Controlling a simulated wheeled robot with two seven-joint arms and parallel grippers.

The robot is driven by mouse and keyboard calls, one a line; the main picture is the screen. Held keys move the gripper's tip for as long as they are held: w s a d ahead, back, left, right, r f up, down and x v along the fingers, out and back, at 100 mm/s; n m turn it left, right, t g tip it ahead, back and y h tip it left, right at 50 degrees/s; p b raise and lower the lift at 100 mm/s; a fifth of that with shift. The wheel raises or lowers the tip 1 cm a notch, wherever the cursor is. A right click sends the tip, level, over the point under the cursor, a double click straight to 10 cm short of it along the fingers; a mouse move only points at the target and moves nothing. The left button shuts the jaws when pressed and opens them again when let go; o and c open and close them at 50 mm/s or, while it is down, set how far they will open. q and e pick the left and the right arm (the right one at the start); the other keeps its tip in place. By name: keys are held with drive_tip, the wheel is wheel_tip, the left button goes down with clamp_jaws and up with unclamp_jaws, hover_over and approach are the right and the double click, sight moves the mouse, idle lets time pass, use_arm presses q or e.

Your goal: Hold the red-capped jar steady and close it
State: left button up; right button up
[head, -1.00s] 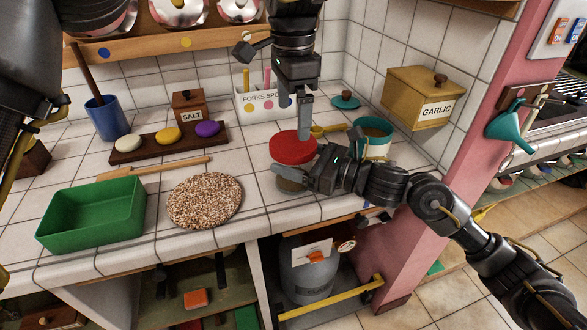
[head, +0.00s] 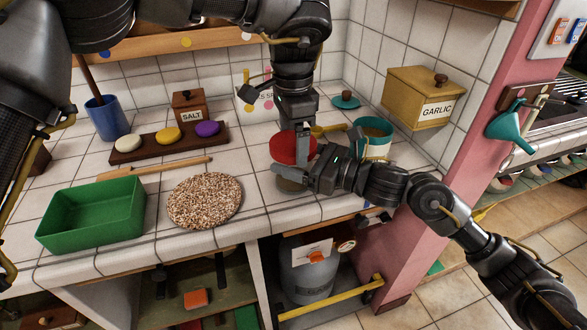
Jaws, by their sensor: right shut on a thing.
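The jar's red cap (head: 288,150) is a wide disc at the right part of the tiled counter, above the jar body (head: 290,186). Most of the jar body is hidden by my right gripper (head: 284,174), which is shut on it from the right, just below the cap. My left gripper (head: 303,153) points straight down from above over the right part of the cap. Its fingers overlap the cap in the picture; I cannot tell whether they touch it or how far apart they are.
A teal pot (head: 374,146) and a yellow spoon (head: 328,129) are close to the right of the jar. A speckled round mat (head: 204,200) and a green tray (head: 92,214) lie to the left. A yellow GARLIC box (head: 424,96) is at the back right.

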use_arm(q)
drive_tip(key=c, duration=0.4)
drive_tip(key=m, duration=0.4)
drive_tip(key=shift+c, duration=0.2)
drive_tip(key=m, duration=1.6)
drive_tip(key=o, duration=0.9)
drive_tip(key=shift+r, duration=2.2)
